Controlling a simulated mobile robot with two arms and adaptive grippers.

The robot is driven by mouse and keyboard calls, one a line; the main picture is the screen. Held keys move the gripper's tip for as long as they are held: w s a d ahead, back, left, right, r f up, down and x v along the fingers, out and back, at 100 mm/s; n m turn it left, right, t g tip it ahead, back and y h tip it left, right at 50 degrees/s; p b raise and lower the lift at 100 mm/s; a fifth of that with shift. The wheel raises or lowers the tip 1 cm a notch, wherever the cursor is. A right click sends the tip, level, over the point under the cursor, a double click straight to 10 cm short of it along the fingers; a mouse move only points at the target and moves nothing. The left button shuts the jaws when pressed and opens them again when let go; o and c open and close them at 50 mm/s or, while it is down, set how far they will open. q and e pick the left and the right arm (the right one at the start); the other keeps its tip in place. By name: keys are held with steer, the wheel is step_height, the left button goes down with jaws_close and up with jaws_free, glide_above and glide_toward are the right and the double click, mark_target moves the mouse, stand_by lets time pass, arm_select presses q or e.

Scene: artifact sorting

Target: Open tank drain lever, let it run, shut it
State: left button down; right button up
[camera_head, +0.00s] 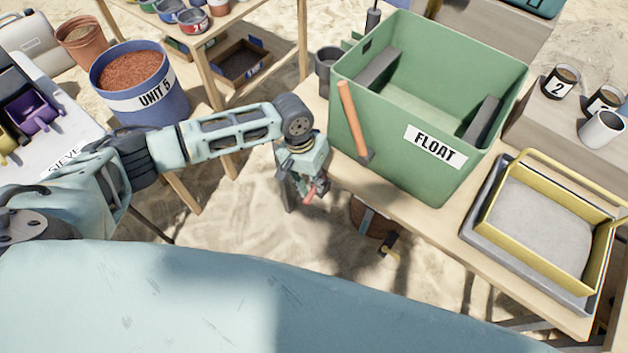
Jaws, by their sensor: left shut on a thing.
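The green tank labelled FLOAT (400,158) stands on the wooden table. My left gripper (309,192) hangs beside the table's left edge, left of and below the tank. It is shut on a small red piece (319,187), which looks like a lever handle. The fingers and the arm's wrist hide most of that piece and whatever it joins. I cannot see any water running. My right gripper is not in view.
A yellow-framed tray of grey sand (610,250) sits on the table at right. A brown container (372,217) stands partly hidden below the table edge. The blue UNIT 5 bucket (172,106) and the SIEVE table (85,150) are at left. Sand lies open between.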

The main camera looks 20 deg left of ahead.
arm_select(q)
steer(key=shift+s+d+r, duration=0.1)
steer(key=shift+d, duration=0.2)
stand_by(0.4)
